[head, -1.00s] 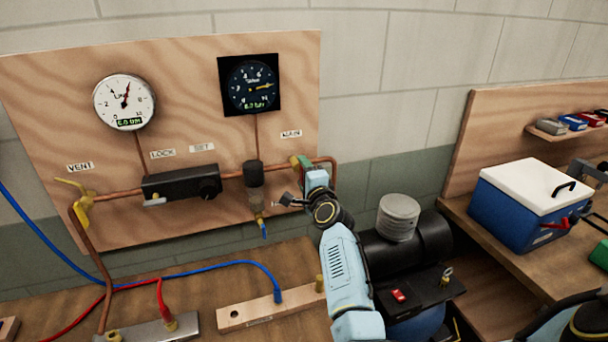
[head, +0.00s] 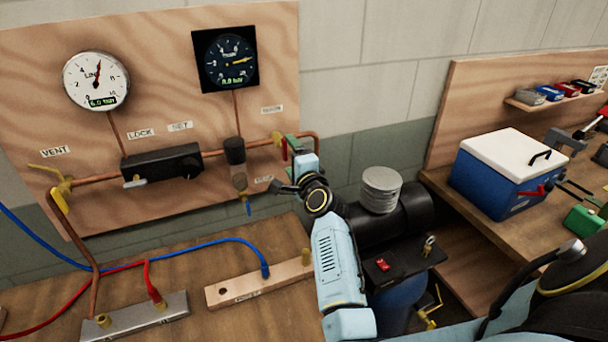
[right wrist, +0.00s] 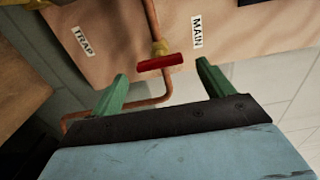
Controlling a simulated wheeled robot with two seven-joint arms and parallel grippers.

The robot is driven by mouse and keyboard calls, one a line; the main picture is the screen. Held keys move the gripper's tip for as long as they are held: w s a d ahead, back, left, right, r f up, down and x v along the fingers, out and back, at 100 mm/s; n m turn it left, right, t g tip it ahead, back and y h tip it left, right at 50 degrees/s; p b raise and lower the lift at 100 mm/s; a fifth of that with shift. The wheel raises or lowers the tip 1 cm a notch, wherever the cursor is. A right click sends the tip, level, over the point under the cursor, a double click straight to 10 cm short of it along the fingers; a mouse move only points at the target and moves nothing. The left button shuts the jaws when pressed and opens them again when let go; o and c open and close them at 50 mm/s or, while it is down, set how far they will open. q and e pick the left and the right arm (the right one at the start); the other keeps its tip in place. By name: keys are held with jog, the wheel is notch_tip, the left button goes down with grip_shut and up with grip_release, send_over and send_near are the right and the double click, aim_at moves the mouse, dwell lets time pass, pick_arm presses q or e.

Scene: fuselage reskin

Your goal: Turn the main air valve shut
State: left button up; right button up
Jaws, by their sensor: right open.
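The main air valve's red bar handle (right wrist: 160,62) sits on a brass body on the copper pipe beside the MAIN label (right wrist: 197,31) in the right wrist view. The handle lies crosswise to the pipe there. In the head view the red handle (head: 283,149) is a small sliver, partly hidden by my gripper. My right gripper (right wrist: 162,75) is open, its two green fingers on either side of the handle. The handle appears around fingertip level, with no clear contact. The right gripper (head: 290,147) also shows in the head view at the board's right edge. My left gripper is not in view.
The plywood board carries a white gauge (head: 96,80), a dark gauge (head: 228,60), a black regulator (head: 162,163) and a yellow vent valve (head: 60,188). A black compressor (head: 405,215) stands right of my forearm. A blue cooler (head: 507,180) sits on the right bench.

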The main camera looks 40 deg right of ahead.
jog(key=v, duration=0.9)
jog(key=shift+b, duration=0.3)
